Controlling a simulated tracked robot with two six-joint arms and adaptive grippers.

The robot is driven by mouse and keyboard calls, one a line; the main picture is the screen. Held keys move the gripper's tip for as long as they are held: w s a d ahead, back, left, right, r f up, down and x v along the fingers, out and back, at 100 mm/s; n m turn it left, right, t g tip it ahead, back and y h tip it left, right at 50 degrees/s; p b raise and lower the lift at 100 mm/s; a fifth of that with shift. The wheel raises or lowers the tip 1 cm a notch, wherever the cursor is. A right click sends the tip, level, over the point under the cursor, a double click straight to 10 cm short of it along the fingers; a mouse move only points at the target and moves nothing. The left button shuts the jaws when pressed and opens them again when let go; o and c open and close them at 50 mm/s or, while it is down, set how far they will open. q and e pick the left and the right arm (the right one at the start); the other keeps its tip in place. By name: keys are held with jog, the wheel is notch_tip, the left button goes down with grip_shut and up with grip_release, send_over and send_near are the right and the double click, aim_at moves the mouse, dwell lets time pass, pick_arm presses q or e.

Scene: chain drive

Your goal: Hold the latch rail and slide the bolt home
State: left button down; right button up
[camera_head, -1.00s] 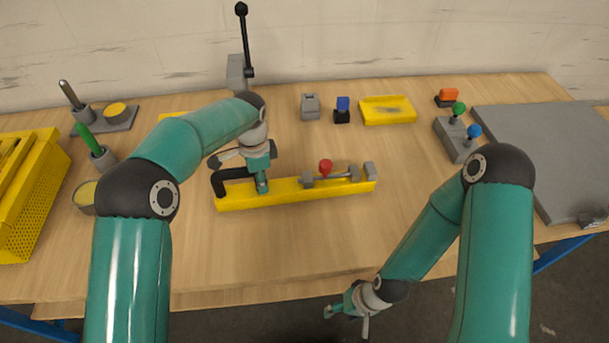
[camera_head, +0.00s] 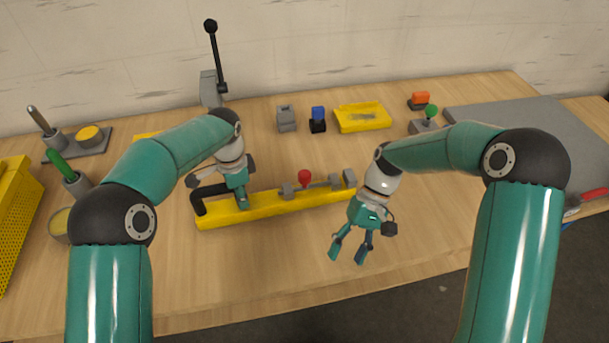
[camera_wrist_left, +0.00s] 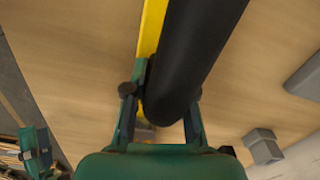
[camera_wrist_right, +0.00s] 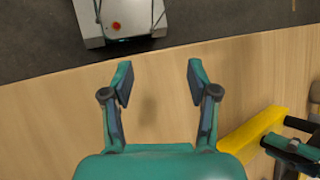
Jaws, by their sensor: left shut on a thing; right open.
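The latch rail, a long yellow bar (camera_head: 270,208), lies across the middle of the table with a black bent handle (camera_head: 198,203) at its left end. The black handle (camera_wrist_left: 190,60) fills much of the left wrist view. My left gripper (camera_head: 243,203) is shut on this handle, its fingers on either side of it just above the yellow bar. The bolt, with a red knob (camera_head: 304,177), lies along the rail's right part among grey brackets (camera_head: 349,178). My right gripper (camera_head: 348,254) is open and empty, in front of the rail's right part. Its spread fingers (camera_wrist_right: 158,80) show bare wood between them.
Behind the rail stand a grey block (camera_head: 286,118), a blue-topped piece (camera_head: 318,118) and a yellow tray (camera_head: 362,117). A grey mat (camera_head: 550,130) covers the right, a yellow perforated bin (camera_head: 18,220) the left. Wood in front of the rail is clear.

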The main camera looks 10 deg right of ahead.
jog(key=w+a+r+n+t+h, duration=0.1)
jog(key=w+r+n+t+h, duration=0.3)
jog(key=w, duration=0.7)
notch_tip(320, 180, up, 12)
jog(key=f+t+h, duration=0.1)
jog(key=t+h, duration=0.1)
send_over(305, 173)
notch_tip(305, 173, down, 11)
jog(key=shift+w+a+f, duration=0.1)
grip_shut()
